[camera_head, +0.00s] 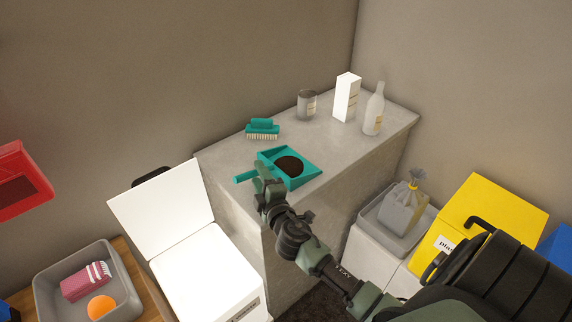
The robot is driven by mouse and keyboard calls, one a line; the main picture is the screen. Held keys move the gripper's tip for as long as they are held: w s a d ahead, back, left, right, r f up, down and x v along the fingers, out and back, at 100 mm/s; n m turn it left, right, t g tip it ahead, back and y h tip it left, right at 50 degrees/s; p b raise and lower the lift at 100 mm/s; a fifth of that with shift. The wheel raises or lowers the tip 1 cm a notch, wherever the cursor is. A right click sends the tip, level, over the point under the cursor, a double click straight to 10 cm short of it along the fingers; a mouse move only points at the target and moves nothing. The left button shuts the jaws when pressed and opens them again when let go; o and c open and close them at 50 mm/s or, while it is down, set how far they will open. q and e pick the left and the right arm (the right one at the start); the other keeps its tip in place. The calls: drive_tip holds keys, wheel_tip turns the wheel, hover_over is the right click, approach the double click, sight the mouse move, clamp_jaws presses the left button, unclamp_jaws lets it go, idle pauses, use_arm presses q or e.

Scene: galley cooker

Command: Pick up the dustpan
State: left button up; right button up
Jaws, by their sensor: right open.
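A teal dustpan (308,172) lies on the grey counter, with a round patch of dark dirt in its pan. Its short handle points left, toward the counter's front edge. My right gripper (266,179) is open at the handle, where the handle meets the pan, and covers part of it. I cannot tell whether the fingers touch the handle. My left gripper is not in view.
On the counter (350,155) behind the dustpan are a teal brush (262,129), a grey can (307,104), a white carton (347,97) and a bottle (374,110). An open white bin (205,272) stands left, a yellow bin (485,213) right.

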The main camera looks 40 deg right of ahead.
drive_tip(key=x, duration=0.2)
drive_tip(key=shift+w+d+f, duration=0.15)
drive_tip(key=shift+w+d, duration=0.05)
drive_tip(key=shift+w, duration=0.4)
drive_tip(key=shift+s, duration=0.1)
drive_tip(key=c, duration=0.3)
clamp_jaws()
